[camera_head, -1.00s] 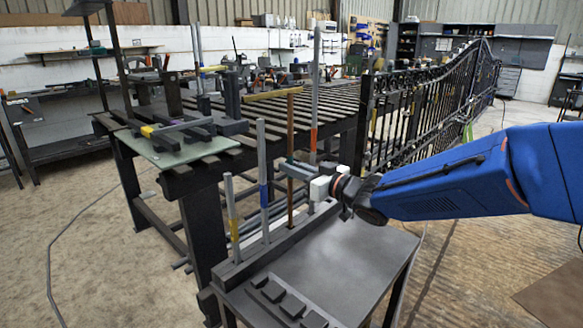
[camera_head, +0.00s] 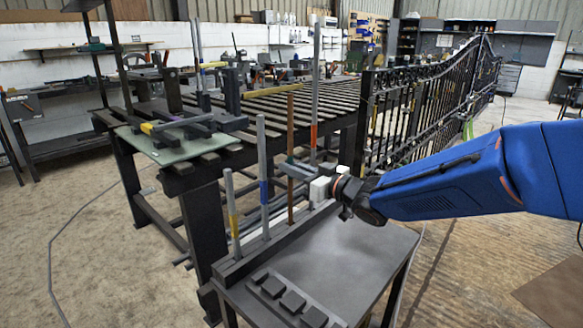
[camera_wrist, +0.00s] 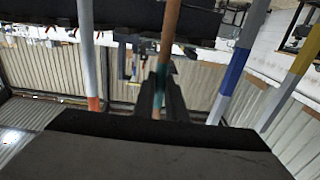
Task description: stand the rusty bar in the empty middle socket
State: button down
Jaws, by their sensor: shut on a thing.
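The rusty bar (camera_head: 291,150) is a thin brown upright rod in the head view. It stands between a blue-banded grey bar (camera_head: 262,150) and a tall orange-banded grey bar (camera_head: 315,90). My gripper (camera_head: 287,169) is shut around its middle. The wrist view shows the rusty bar (camera_wrist: 170,30) with a teal band between the dark fingers (camera_wrist: 160,95). Its lower end meets the line of the dark socket rail (camera_head: 245,262); I cannot tell whether it is inside the middle socket, whose mouth is hidden.
A shorter yellow-banded bar (camera_head: 231,205) stands at the rail's near end. The dark side table (camera_head: 340,260) has several small blocks (camera_head: 292,300) on it. Behind is a slatted workbench (camera_head: 290,105) with clamps, and a black gate (camera_head: 430,100) stands right of it.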

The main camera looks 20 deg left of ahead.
aim_at(292, 180)
jog(key=shift+f, duration=1.75)
dwell(1.5)
jog(key=c, duration=1.7)
grip_release()
jog(key=shift+f, duration=0.1)
jog(key=v, duration=1.7)
jog(key=shift+s+d, duration=0.15)
jog(key=shift+d, duration=0.05)
jog(key=shift+d, duration=0.1)
